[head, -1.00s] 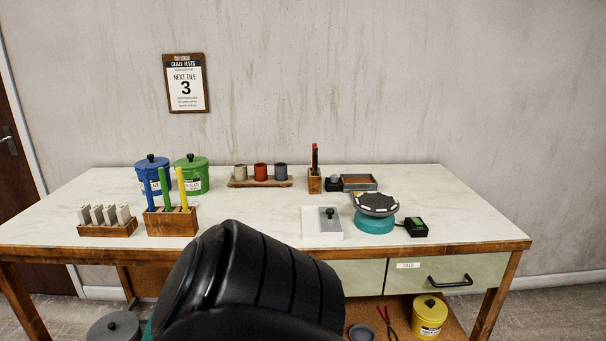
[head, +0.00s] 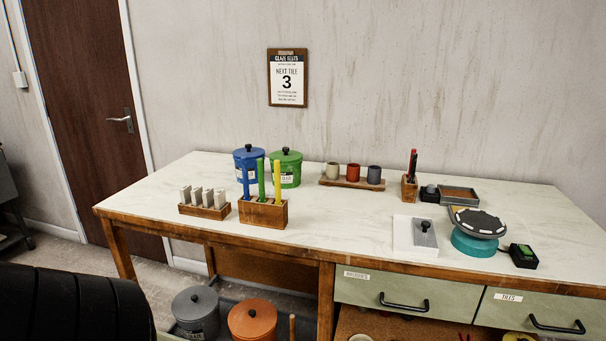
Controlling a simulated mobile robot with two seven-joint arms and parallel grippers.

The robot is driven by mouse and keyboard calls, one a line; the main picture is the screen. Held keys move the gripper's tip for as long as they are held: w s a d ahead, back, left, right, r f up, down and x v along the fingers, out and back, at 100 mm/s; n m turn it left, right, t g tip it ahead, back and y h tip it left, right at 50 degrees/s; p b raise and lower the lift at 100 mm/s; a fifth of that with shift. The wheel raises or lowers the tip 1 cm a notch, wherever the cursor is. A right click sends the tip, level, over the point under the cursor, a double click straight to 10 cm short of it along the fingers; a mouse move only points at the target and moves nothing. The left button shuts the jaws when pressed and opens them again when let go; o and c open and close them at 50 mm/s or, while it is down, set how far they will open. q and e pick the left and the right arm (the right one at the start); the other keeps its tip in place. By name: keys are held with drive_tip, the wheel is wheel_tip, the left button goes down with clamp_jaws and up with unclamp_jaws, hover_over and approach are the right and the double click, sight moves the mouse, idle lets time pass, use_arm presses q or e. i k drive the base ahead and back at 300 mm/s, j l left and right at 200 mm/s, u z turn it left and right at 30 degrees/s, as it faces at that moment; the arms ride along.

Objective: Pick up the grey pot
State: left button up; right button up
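A grey lidded pot (head: 196,311) with a dark knob and a label stands below the table, at the lower left of the head view. Its bottom is cut off by the picture edge. An orange lidded pot (head: 252,320) stands right beside it. A small dark grey cup (head: 374,175) is on a wooden board on the table. A black rounded part of my own arm fills the lower left corner. Neither gripper shows.
The worktable (head: 330,225) carries a blue pot (head: 248,163), a green pot (head: 286,169), a wooden block with coloured sticks (head: 263,213), a tile rack (head: 204,211) and a turntable (head: 478,223). Drawers (head: 408,302) are at the right front. A brown door (head: 85,110) is behind left.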

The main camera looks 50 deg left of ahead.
sight(374, 172)
drive_tip(key=u, duration=1.5)
